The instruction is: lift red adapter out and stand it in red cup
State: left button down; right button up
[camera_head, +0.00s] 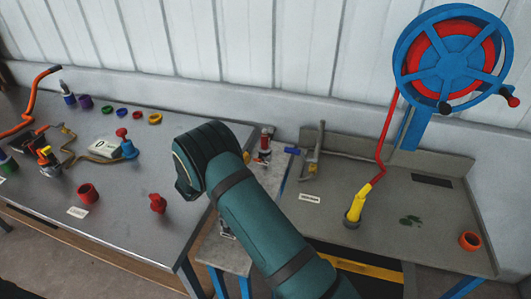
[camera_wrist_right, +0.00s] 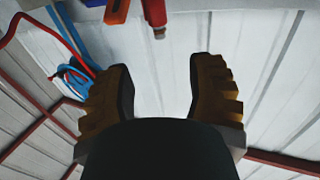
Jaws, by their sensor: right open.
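A red cup (camera_head: 88,193) stands open-topped on the left grey bench, behind a small white label. A small red knob-shaped piece (camera_head: 158,203) stands to its right near the bench's front edge. A red-topped piece (camera_head: 265,143) stands between the benches, right of my arm; I cannot tell which piece is the red adapter. My right gripper (camera_wrist_right: 160,80) is open and empty in the right wrist view. A red piece with a narrow tip (camera_wrist_right: 156,14) is beyond its fingers at the top edge. In the head view my right arm hides this gripper. My left gripper is out of view.
The left bench (camera_head: 125,235) also holds coloured rings, a blue fitting with a red knob (camera_head: 127,145) and hoses. The right bench (camera_head: 330,223) has a yellow hose end (camera_head: 355,205), an orange cup (camera_head: 470,241) and a blue-red reel (camera_head: 450,60) above.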

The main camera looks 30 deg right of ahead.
aim_at(263, 133)
jog(key=x, duration=0.8)
jog(key=shift+r+x, duration=0.15)
jog(key=shift+x, duration=1.35)
jog(key=shift+r+x, duration=0.15)
jog(key=shift+x, duration=1.35)
grip_shut()
